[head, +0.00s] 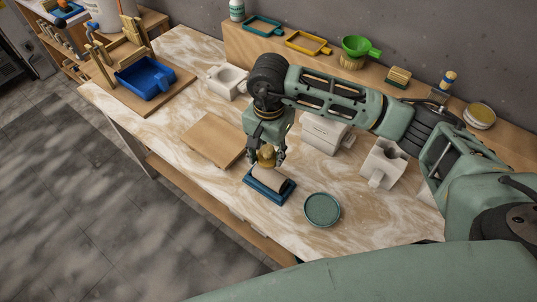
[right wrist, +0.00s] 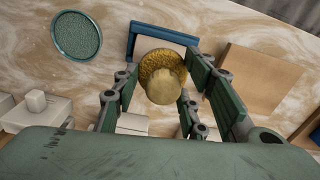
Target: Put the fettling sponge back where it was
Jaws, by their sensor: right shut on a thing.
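The fettling sponge looks to be the golden, rounded, speckled piece with a paler knob-like end (right wrist: 160,72) between my right gripper's fingers; it also shows in the head view (head: 266,158). My right gripper (head: 267,154) points down and is shut on it. In the head view it is at the back edge of a blue tray (head: 265,198) with a pale beige roll or pad (head: 271,178) in it. I cannot tell whether the sponge touches the tray or pad. The tray's blue rim also shows behind the sponge in the right wrist view (right wrist: 165,33). My left gripper is not in view.
A round green dish (head: 322,209) lies right of the tray, and a wooden board (head: 215,140) lies to its left. White blocks (head: 325,134) (head: 383,163) stand behind. A back shelf (head: 300,62) holds small trays, a green funnel (head: 358,48) and a brush-like block (head: 398,77).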

